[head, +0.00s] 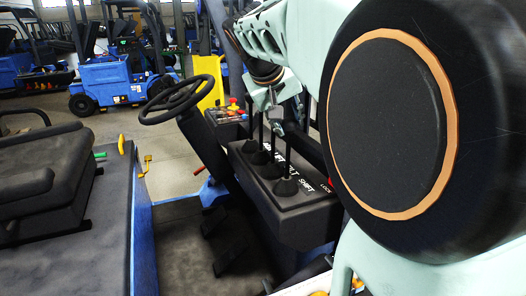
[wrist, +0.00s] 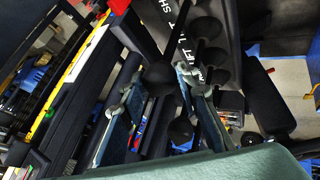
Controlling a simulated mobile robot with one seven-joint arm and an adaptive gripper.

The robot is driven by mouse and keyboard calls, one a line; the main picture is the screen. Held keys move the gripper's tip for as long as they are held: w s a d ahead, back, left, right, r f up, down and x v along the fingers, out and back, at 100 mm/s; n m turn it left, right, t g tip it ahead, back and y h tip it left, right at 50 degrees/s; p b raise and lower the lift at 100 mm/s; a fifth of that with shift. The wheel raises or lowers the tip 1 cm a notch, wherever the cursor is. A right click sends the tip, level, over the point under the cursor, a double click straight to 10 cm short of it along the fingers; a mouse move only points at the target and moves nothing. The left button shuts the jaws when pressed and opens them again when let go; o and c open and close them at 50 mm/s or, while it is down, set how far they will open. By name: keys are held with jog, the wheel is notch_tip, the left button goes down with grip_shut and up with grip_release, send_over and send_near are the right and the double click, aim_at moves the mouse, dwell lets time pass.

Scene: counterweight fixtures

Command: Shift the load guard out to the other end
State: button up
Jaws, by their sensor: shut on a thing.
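A black console (head: 295,215) carries a row of several thin black levers rising from cone-shaped boots (head: 285,187). White lettering, partly hidden, includes "SHIFT" and "LOCK". My gripper (head: 275,120) is above the row, shut on the upper part of one black lever (wrist: 160,74). My gripper's two fingers (wrist: 158,98) also show in the wrist view, with the dark lever between them. I cannot tell which label belongs to this lever. More lever boots (wrist: 208,27) stand beside it. No load guard can be made out in either view.
A black steering wheel (head: 180,100) stands left of the console. A black seat (head: 45,165) is at the left, with floor and pedals (head: 228,258) between. Blue forklifts (head: 110,82) stand behind. My arm hides much of the right side.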

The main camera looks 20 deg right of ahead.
jog(key=a+f+b, duration=0.1)
jog(key=a, duration=0.5)
jog(key=shift+s+a+b, duration=0.15)
jog(key=shift+b, duration=0.2)
jog(key=shift+c, duration=0.2)
dwell(3.3)
jog(key=shift+o, duration=0.2)
jog(key=shift+d+r+p, duration=0.2)
jog(key=shift+d, duration=0.85)
jog(key=shift+d+r+p, duration=0.15)
jog(key=shift+d, duration=0.9)
jog(key=shift+d+r+p, duration=0.2)
jog(key=shift+d, duration=0.85)
jog(key=shift+w+r, duration=0.1)
jog(key=shift+w, duration=0.1)
jog(key=o, duration=0.9)
jog(key=shift+o, duration=0.2)
jog(key=p+v, duration=0.4)
jog(key=v, duration=0.6)
jog(key=shift+s, duration=0.15)
